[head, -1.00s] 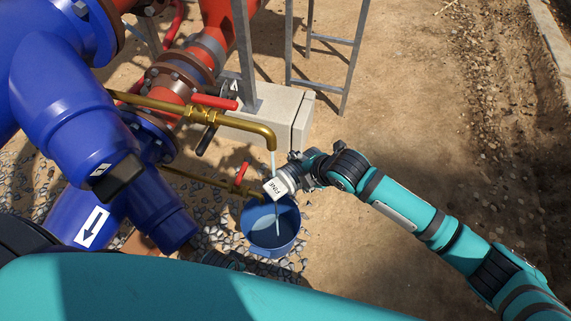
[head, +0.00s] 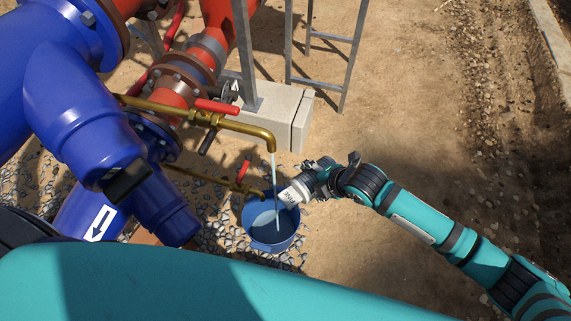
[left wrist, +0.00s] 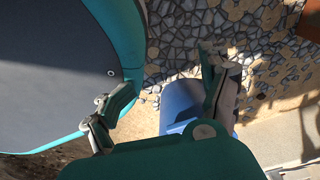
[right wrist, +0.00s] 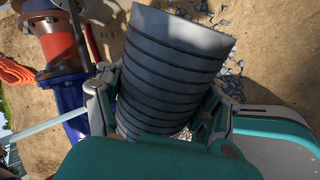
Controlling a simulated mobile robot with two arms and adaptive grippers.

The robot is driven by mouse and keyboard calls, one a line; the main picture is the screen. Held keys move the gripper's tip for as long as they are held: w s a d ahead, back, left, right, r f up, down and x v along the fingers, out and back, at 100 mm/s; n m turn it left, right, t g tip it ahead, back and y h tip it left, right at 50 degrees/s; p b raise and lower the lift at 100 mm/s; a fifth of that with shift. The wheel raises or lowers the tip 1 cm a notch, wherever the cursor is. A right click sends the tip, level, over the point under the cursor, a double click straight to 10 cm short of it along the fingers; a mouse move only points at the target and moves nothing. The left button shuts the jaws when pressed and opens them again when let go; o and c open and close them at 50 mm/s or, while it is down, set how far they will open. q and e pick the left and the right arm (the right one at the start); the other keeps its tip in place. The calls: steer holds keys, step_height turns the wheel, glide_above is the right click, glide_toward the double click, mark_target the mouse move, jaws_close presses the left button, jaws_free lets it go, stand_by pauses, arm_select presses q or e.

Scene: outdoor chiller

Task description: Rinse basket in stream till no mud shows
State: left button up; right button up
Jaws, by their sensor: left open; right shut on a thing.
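The water stream (head: 275,172) falls from a brass tap (head: 250,129) just left of the basket's end; contact is hard to tell. My left gripper (left wrist: 160,95) is open and empty in the left wrist view.
A blue bucket (head: 259,236) stands on gravel under the tap. Red-handled valves (head: 216,106), large blue pipes (head: 75,110) and a concrete block (head: 283,112) crowd the left and back. Bare ground to the right is free.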

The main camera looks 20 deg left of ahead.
steer(key=d, duration=0.1)
steer(key=s+d+p, duration=0.1)
steer(key=p, duration=0.1)
steer(key=shift+s+d+r, duration=0.15)
steer(key=shift+d+r, duration=0.15)
steer(key=shift+d, duration=0.1)
arm_select(q)
steer(key=s+a+f+p, duration=0.1)
steer(key=s+a, duration=0.1)
steer(key=s, duration=0.7)
steer(key=shift+g, duration=0.4)
arm_select(e)
steer(key=shift+s+d+r, duration=0.1)
steer(key=shift+s+d, duration=0.2)
steer(key=shift+d, duration=0.3)
steer(key=shift+s+d, duration=0.25)
steer(key=shift+d, duration=0.3)
arm_select(q)
steer(key=shift+a+p, duration=0.1)
steer(key=shift+p, duration=0.2)
